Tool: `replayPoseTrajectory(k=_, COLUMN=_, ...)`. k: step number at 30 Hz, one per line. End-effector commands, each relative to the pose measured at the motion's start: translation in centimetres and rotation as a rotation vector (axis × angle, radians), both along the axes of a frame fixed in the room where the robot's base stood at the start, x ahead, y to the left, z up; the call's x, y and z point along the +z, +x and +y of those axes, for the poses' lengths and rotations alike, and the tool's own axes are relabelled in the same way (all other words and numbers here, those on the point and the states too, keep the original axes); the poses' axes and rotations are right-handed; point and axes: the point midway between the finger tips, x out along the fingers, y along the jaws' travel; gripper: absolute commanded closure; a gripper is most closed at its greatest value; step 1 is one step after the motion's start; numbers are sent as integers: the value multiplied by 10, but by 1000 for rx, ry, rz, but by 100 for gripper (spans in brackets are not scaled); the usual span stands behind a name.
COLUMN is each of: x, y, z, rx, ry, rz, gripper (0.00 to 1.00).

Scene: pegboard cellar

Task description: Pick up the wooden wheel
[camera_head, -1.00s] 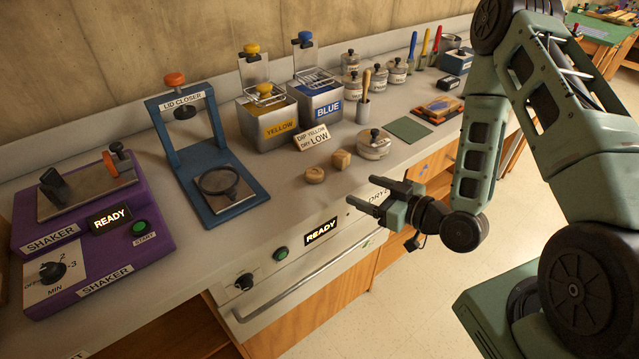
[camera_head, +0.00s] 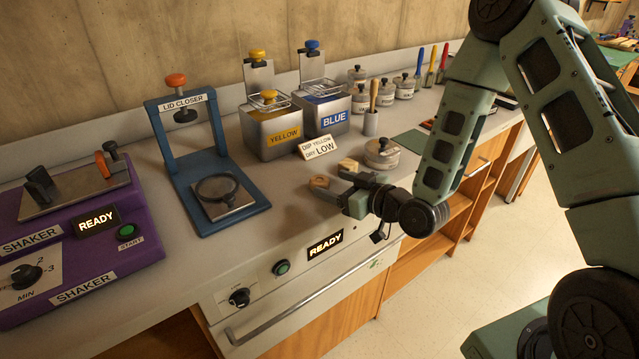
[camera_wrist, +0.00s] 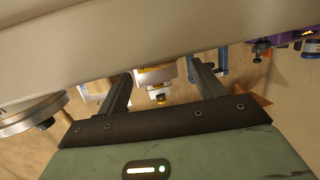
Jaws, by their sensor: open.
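The wooden wheel (camera_head: 319,182) is a small, round, light-brown piece lying on the grey counter near its front edge, in the head view. My gripper (camera_head: 327,182) is open and empty, low over the counter edge, with its fingers pointing left toward the wheel. The near finger partly overlaps the wheel in the picture; I cannot tell whether they touch. In the wrist view both fingers of my gripper (camera_wrist: 162,82) are spread apart, and I cannot make out the wheel there.
A wooden cube (camera_head: 348,165) sits just behind the far finger. A round lidded tin (camera_head: 382,155) stands to the right. Behind are the yellow bin (camera_head: 272,136), blue bin (camera_head: 327,116) and a sign (camera_head: 318,147). The blue lid closer (camera_head: 243,214) is at left.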

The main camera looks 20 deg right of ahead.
Motion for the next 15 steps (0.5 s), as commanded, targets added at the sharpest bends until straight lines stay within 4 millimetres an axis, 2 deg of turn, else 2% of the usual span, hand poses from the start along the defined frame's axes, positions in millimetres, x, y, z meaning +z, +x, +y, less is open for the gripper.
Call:
replayPoseTrajectory(k=5, x=-4, y=12, z=10, rx=1, ry=1, rz=1, gripper=32)
replayPoseTrajectory(k=10, x=-11, y=33, z=23, rx=0, ry=0, rz=-1, gripper=32)
replayPoseTrajectory(k=15, x=-14, y=43, z=28, rx=0, ry=0, rz=0, gripper=32)
